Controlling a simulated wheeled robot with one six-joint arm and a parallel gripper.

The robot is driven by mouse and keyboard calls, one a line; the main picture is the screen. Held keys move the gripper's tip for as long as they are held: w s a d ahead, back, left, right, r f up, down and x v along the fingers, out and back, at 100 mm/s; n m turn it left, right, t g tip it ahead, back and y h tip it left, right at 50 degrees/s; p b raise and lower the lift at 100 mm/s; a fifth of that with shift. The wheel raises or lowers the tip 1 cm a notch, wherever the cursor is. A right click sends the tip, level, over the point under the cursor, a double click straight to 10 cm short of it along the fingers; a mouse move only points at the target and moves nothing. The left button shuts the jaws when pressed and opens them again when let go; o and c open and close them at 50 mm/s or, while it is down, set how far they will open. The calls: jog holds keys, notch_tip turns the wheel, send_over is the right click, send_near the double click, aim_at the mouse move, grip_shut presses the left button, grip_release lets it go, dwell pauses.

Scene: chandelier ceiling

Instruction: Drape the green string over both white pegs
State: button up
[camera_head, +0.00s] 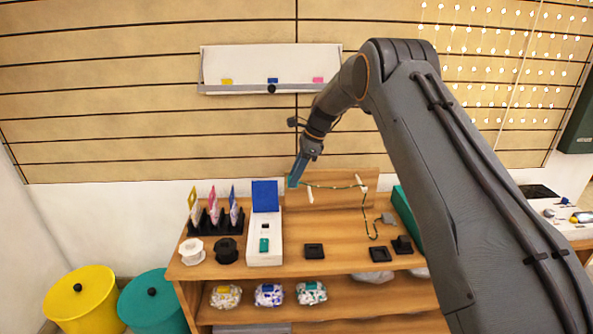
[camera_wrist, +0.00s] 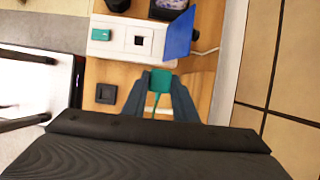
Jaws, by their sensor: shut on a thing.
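The green string (camera_head: 335,187) runs from my gripper (camera_head: 293,182) rightward across the front of a wooden board (camera_head: 345,201). It crosses near the tip of the left white peg (camera_head: 310,195) and reaches the right white peg (camera_head: 361,182). From there it hangs down to the tabletop and curls toward a small grey piece (camera_head: 388,218). Whether it rests on the left peg I cannot tell. My gripper is shut on the string's teal end tab, which shows between the fingers in the wrist view (camera_wrist: 160,80). The pegs are not visible in the wrist view.
A white box with a raised blue lid (camera_head: 265,196) stands left of the board, close to my gripper. Black holders with coloured cards (camera_head: 214,219), spools (camera_head: 192,251) and black square pieces (camera_head: 314,251) share the wooden tabletop. A green box (camera_head: 405,218) stands right.

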jog(key=s+a+f, duration=0.2)
jog(key=s+f, duration=0.1)
jog(key=f, duration=0.2)
jog(key=shift+s+f+p, duration=0.15)
jog(key=shift+f+p, duration=0.2)
jog(key=shift+a+r, duration=0.1)
jog(key=shift+a, duration=0.1)
dwell(0.7)
